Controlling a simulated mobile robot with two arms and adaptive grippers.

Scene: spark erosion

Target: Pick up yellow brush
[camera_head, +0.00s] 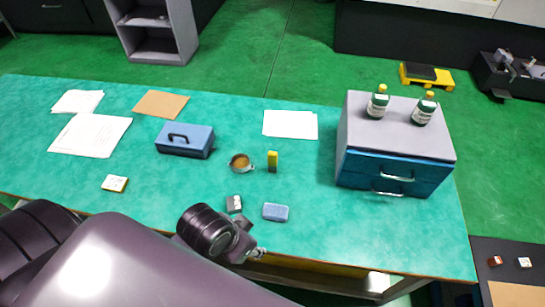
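A small upright yellow object (272,160) with a darker lower part, which looks like the yellow brush, stands near the middle of the green table. It is right of a small round metal cup (240,164) with brown contents. An arm of mine comes in from the lower left and ends in a dark gripper (258,252) by the table's front edge. This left gripper is well in front of the yellow object and apart from it. Its fingers are too small and dark to read. My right gripper does not show.
A blue block (276,212) and small grey block (234,204) lie between gripper and yellow object. A blue box (185,141) stands left. A drawer cabinet (393,140) with two bottles stands right. Papers (290,124) lie at the back. A small white-yellow block (114,183) lies left.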

